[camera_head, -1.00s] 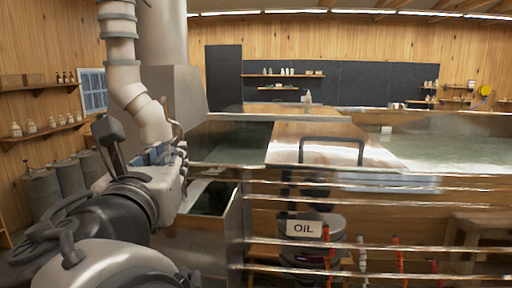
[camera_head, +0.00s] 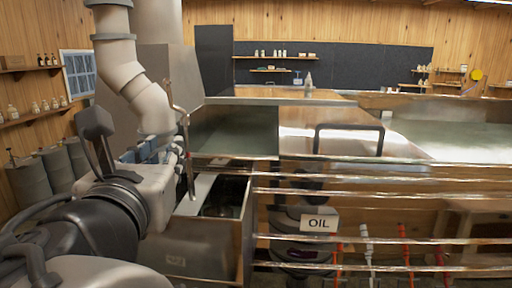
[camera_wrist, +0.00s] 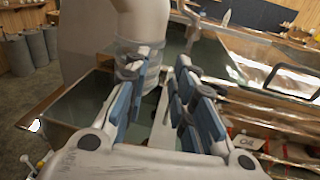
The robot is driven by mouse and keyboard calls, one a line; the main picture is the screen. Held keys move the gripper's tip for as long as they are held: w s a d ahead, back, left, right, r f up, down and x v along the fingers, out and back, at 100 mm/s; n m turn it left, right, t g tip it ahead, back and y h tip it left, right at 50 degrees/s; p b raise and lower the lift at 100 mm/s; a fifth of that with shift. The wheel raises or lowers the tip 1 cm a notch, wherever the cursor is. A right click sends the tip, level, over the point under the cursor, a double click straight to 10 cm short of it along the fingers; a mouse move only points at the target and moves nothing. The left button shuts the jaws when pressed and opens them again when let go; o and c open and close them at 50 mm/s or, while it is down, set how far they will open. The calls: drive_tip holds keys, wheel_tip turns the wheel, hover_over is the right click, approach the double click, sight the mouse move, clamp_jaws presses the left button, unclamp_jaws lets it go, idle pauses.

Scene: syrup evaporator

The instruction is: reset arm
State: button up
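My gripper (camera_head: 165,148) is at the left of the head view, seen from behind, at the near left corner of the evaporator (camera_head: 235,135). In the wrist view my gripper (camera_wrist: 162,68) has its two blue-padded fingers apart, with a clear gap between them and nothing held. A thin upright metal rod (camera_head: 188,160) stands just right of the fingers in the head view. The grey jointed pipe (camera_head: 120,60) comes down behind the gripper. Whether the fingers touch the rod or pipe cannot be told.
A lid with a dark handle (camera_head: 349,128) covers part of the evaporator. Grey barrels (camera_head: 28,183) stand at the left wall. A wall shelf (camera_head: 275,56) holds small bottles.

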sight(187, 160)
drive_tip(key=shift+w+d+f+m+g+h, duration=0.2)
drive_tip(key=shift+w+d+f+m+h, duration=0.2)
drive_tip(key=shift+d+f, duration=0.2)
drive_tip(key=shift+w+d+f+m+g+h, duration=0.2)
drive_tip(key=shift+w+d+f+m+h, duration=0.1)
drive_tip(key=shift+w+d+f+m, duration=0.3)
drive_tip(key=s+d+f+m+g+h, duration=0.1)
drive_tip(key=s+d+f+m+g, duration=0.25)
drive_tip(key=d+f+m, duration=0.45)
drive_tip(key=s+d+f+m+g+h, duration=0.1)
drive_tip(key=s+d+f+m+g, duration=0.4)
drive_tip(key=d, duration=0.6)
drive_tip(key=s+d+f+m+g+h, duration=0.15)
drive_tip(key=d+f+m, duration=0.25)
drive_tip(key=d+m, duration=0.45)
drive_tip(key=s+f+m+g+y, duration=0.1)
drive_tip(key=s+f+m+y, duration=0.2)
drive_tip(key=s+f+m, duration=0.65)
wheel_tip(187, 160, down, 13)
drive_tip(key=m+g+b, duration=0.1)
drive_tip(key=m+b, duration=0.2)
drive_tip(key=b, duration=1)
drive_tip(key=shift+s+d+b, duration=0.15)
drive_tip(key=shift+s+b, duration=0.05)
drive_tip(key=shift+b, duration=0.15)
